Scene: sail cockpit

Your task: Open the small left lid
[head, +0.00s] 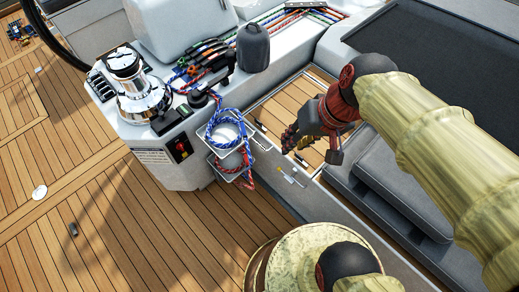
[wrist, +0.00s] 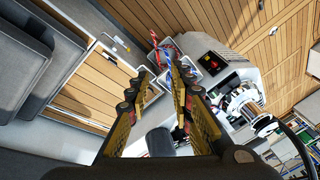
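Teak-slatted panels in a pale frame (head: 277,106) lie shut and flat between the white cockpit side and the grey cushions. They also show left of my gripper in the wrist view (wrist: 112,68). Small dark fittings sit along their near edge. Which panel is the small left lid I cannot tell for sure. My gripper (head: 290,140) is over the panels in the head view, partly hiding them. In the wrist view my gripper (wrist: 157,72) has its two fingers apart with nothing between them. Whether the fingertips touch a panel I cannot tell.
A coiled blue and red rope (head: 228,135) hangs in a rack left of the panels. A chrome winch (head: 134,85) and a dark grey container (head: 253,47) stand on the white cockpit side. Grey cushions (head: 385,180) lie to the right. The teak deck at lower left is mostly clear.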

